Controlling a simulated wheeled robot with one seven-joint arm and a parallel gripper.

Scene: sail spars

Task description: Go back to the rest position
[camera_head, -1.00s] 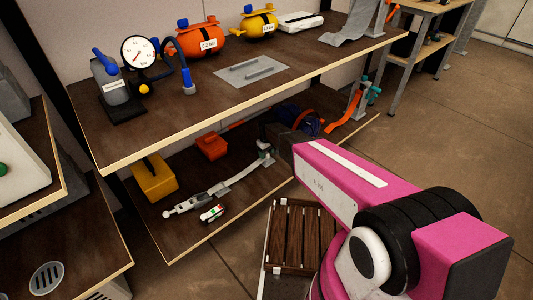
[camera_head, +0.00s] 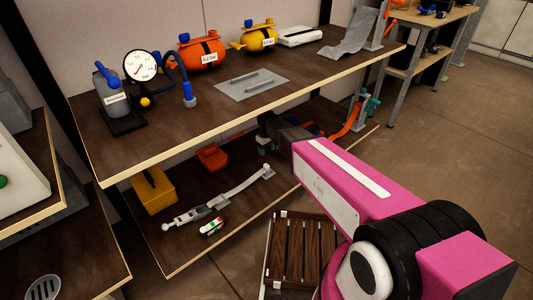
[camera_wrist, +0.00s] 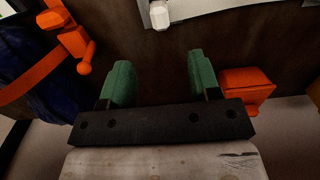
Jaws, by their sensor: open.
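My gripper (camera_wrist: 160,82) shows two green fingers spread apart in the wrist view, with nothing between them.
The lower shelf (camera_head: 190,255) also holds a yellow box (camera_head: 154,190), a red-orange box (camera_head: 211,157) and a small white-green-red item (camera_head: 211,227). The upper shelf (camera_head: 190,130) overhangs my gripper. A slatted wooden crate (camera_head: 302,250) stands on the floor below. Floor at right (camera_head: 460,150) is open.

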